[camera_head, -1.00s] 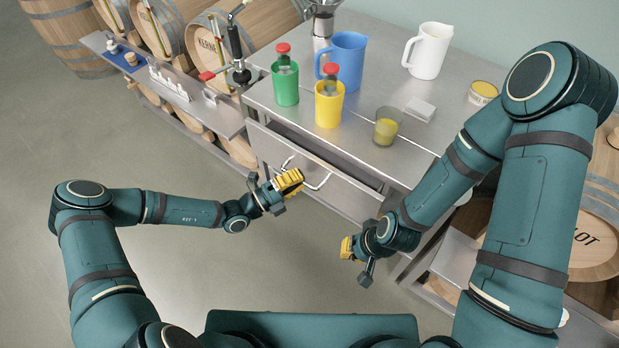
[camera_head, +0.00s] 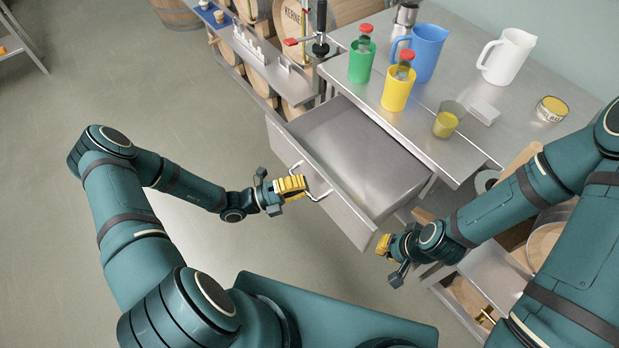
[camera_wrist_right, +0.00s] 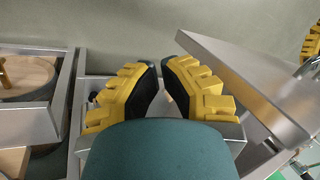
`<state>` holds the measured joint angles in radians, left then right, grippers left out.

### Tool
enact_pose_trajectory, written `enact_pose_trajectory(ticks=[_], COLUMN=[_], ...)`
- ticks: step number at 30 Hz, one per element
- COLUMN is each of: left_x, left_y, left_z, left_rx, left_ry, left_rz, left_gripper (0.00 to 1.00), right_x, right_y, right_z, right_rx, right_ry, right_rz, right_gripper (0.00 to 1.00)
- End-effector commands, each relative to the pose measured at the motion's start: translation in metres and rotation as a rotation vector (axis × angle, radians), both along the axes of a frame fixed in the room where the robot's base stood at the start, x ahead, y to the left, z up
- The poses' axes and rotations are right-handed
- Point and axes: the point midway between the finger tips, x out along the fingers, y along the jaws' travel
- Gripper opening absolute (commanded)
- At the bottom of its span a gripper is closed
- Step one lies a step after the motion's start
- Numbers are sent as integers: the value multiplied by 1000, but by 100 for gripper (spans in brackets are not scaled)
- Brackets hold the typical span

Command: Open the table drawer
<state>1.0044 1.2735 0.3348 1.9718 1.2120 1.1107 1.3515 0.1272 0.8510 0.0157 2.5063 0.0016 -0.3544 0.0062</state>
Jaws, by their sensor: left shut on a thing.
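The table drawer (camera_head: 372,160) is pulled well out from under the steel table in the head view, and its empty grey inside shows. Its front panel (camera_head: 345,215) carries a curved metal handle (camera_head: 316,196). My left gripper (camera_head: 292,187) has yellow fingers and is shut on the handle, outside the drawer front. The gripped part of the handle is hidden by the fingers. My right gripper (camera_head: 384,244) is beside the drawer's near right corner. In the right wrist view its fingers (camera_wrist_right: 160,68) have little room between the tips and nothing visible in them. The drawer front (camera_wrist_right: 250,85) is at the right there.
On the table (camera_head: 455,150) stand a green cup (camera_head: 362,62), a yellow cup (camera_head: 397,90), a blue jug (camera_head: 428,52), a white jug (camera_head: 507,57) and a glass (camera_head: 447,122). Barrels and a low shelf are at the back left. The floor left of the drawer is clear.

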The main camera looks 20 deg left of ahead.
Motion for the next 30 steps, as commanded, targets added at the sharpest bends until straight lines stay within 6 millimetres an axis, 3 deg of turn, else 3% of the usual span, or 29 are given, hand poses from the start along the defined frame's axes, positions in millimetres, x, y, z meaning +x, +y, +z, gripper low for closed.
enact_pose_trajectory(ticks=[10,11,12,13,23,30], left_x=[-1,0,0,0,-1,-16], left_y=[0,0,0,0,2,28], left_z=[1,1,1,1,0,-6], left_rx=[-2,-2,-2,-2,0,4], left_ry=[-3,-3,-3,-3,-1,-1], left_rz=[-1,-1,-1,-1,1,3], left_gripper=[0,21,35,41,41,41], right_x=[0,0,0,0,0,0], right_y=[0,0,0,0,0,0], right_z=[0,0,0,0,0,0], right_rx=[0,0,0,0,0,0], right_ry=[-1,0,0,0,0,0], right_rz=[0,0,0,0,0,0], right_gripper=[0,0,0,0,0,0])
